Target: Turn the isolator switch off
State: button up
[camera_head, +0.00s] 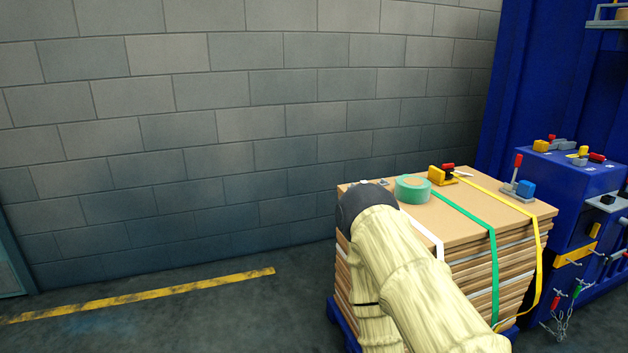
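I cannot tell for sure which part is the isolator switch. A blue cabinet (570,190) at the right carries several small red and yellow fittings on its top, including a yellow block with red parts (545,146) and a red and yellow fitting (590,156). A red-handled lever with a blue block (522,187) sits on the right end of the board stack. My arm in its cream sleeve rises in front of the stack and bends at a dark joint. My gripper is not visible in this view.
A strapped stack of boards (455,205) stands on a blue pallet, with green tape (413,188) and a yellow clamp (443,174) on top. A chain (563,318) hangs by the cabinet. A block wall (220,120) closes the back. The floor at left, with a yellow line (150,294), is clear.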

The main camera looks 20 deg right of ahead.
aim_at(593, 229)
jog(key=i, duration=0.45)
jog(key=z, duration=2.8)
jog(key=i, duration=2.95)
jog(key=u, duration=1.7)
